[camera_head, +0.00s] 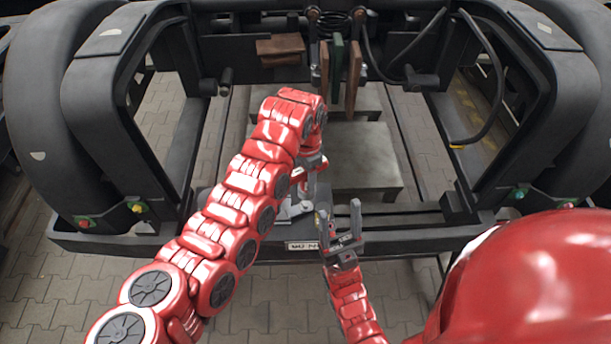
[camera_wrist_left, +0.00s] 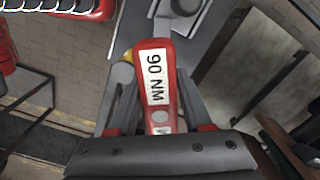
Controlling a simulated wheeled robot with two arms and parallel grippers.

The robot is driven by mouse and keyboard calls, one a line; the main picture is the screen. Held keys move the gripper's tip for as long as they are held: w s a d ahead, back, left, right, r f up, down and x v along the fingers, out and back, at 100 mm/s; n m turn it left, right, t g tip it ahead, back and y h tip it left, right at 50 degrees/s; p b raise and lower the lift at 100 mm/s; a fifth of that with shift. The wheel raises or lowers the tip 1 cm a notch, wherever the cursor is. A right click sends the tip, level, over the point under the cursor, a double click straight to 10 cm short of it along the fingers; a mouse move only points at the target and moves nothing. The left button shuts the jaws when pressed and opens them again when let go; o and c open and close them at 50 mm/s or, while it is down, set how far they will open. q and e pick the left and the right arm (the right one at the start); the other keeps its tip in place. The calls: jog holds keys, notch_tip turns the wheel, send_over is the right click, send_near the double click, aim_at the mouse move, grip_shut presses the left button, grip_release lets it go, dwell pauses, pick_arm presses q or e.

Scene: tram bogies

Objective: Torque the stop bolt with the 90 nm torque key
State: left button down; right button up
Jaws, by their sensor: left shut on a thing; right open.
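The 90 Nm torque key (camera_wrist_left: 163,115) is red with a white "90 NM" label. It sits between the fingers of my left gripper (camera_wrist_left: 156,92), which is shut on it. In the head view, my left gripper (camera_head: 308,172) is over the front cross beam of the bogie and mostly hides the key. My right gripper (camera_head: 340,222) is open and empty, just to the right of and below the left one, fingers pointing up the picture. I cannot make out the stop bolt in either view.
The dark bogie frame (camera_head: 100,95) surrounds the work area, with its front beam (camera_head: 400,236) crossing below. A white label plate (camera_head: 302,246) is on that beam. Brown and green plates (camera_head: 338,72) stand at the back.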

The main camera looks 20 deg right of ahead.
pick_arm(q)
jog(key=shift+w+a+f+b, duration=0.1)
jog(key=shift+w+b, duration=0.05)
jog(key=shift+b, duration=0.15)
jog(key=shift+f, duration=0.2)
jog(key=shift+f+b, duration=0.7)
jog(key=shift+f, duration=0.2)
jog(key=shift+f+b, duration=1.15)
jog(key=shift+f, duration=1)
jog(key=shift+a+f+m+b, duration=0.1)
jog(key=shift+m+b, duration=0.2)
jog(key=shift+m, duration=0.7)
